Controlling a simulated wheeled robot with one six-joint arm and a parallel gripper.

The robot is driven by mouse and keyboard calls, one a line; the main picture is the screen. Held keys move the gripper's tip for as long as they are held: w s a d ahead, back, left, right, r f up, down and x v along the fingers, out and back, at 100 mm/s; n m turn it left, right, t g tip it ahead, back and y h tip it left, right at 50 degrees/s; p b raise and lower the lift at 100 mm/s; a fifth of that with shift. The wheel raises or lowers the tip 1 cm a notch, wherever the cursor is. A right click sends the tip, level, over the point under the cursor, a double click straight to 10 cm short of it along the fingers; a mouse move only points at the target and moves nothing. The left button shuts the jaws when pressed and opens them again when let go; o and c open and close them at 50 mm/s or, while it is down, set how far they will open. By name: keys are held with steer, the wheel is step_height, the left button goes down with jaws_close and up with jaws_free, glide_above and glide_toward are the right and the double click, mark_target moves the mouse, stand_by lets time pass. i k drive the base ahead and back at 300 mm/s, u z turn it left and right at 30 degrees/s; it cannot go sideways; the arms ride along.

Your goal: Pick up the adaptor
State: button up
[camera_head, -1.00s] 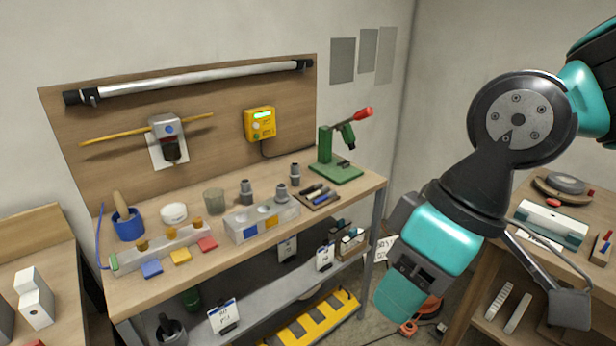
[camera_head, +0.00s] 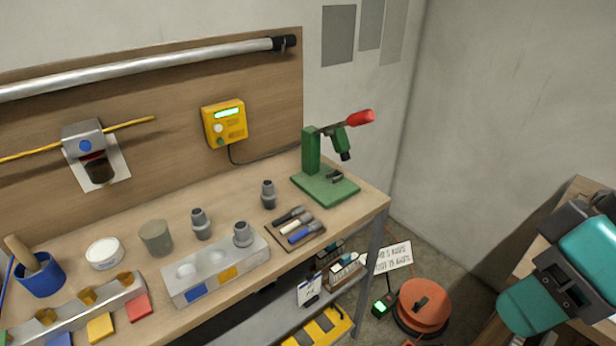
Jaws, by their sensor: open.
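Three grey stepped metal fittings that look like adaptors are on the workbench. One adaptor (camera_head: 200,223) stands on the wood behind the silver block. Another adaptor (camera_head: 268,194) stands farther right, near the tool tray. A third adaptor (camera_head: 243,234) sits at the right end of the silver block (camera_head: 215,270), which has two more round places on top. I cannot tell which of them the task means. My gripper (camera_head: 558,287), teal and dark, is at the right edge of the view. It is open, apart from the bench and far from all three.
A green press (camera_head: 325,188) with a red handle stands at the bench's right end. A tray of small tools (camera_head: 296,228), a grey-green cup (camera_head: 156,238) and a white tub (camera_head: 104,254) are near the adaptors. An orange round object (camera_head: 421,305) lies on the floor.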

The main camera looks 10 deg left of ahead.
mark_target(268, 195)
steer(key=u, duration=0.1)
steer(key=i, duration=0.75)
steer(key=u, duration=0.85)
steer(key=i, duration=0.45)
steer(key=u, duration=0.35)
